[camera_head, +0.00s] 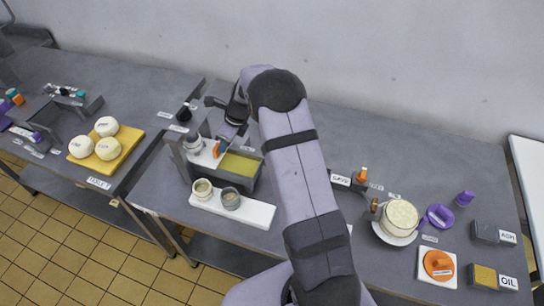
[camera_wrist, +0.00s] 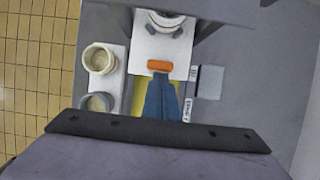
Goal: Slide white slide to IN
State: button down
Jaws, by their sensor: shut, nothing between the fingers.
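The white slide (camera_head: 204,160) is a flat white plate with an orange handle (camera_head: 216,150), set over a grey trough with a yellow-green inside. In the wrist view the white slide (camera_wrist: 148,47) lies straight ahead, its orange handle (camera_wrist: 160,66) near its near edge. A round pale jar (camera_wrist: 165,21) stands at the plate's far end. My gripper (camera_wrist: 160,78) is shut and empty, its blue-grey fingertips close to the handle's near side; I cannot tell whether they touch. In the head view my gripper (camera_head: 226,135) is at the trough, partly hidden. I cannot read an IN mark.
A white board (camera_head: 258,213) with two small pots lies in front of the trough. A grey frame stands around the trough. To the left, pale balls sit on a yellow board (camera_head: 82,150). To the right are a round cheese-like block (camera_head: 400,216) and an orange-topped item (camera_head: 438,263).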

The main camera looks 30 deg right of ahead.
jog(key=shift+w+a+r, duration=0.15)
jog(key=shift+w, duration=0.05)
jog(key=s+d+r+b, duration=0.3)
jog(key=s+d+r, duration=0.2)
jog(key=r, duration=0.4)
jog(key=shift+s+d+b, duration=0.4)
jog(key=shift+s, duration=0.05)
